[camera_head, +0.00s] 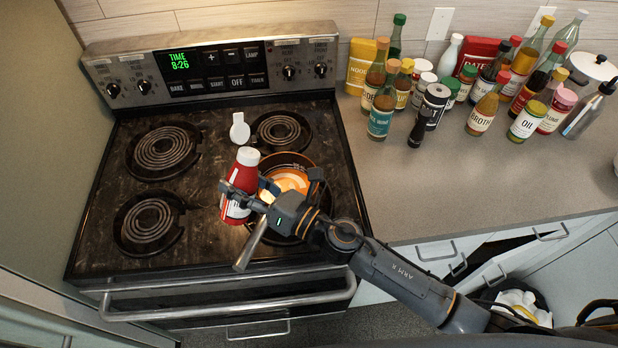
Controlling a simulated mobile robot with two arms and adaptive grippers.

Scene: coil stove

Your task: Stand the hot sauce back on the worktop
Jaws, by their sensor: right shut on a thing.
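A red bottle with a white cap (243,174), taken to be the hot sauce, is held over the stove with its cap up and leaning slightly right in the picture. My right gripper (245,193) is shut on its body from the right; the fingers hide part of the label. I cannot tell whether its base touches the stove. The grey worktop (470,195) lies right of the stove. My left gripper is not in view.
A pan (312,172) with orange contents sits right beside the bottle, its handle (250,245) toward the front.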

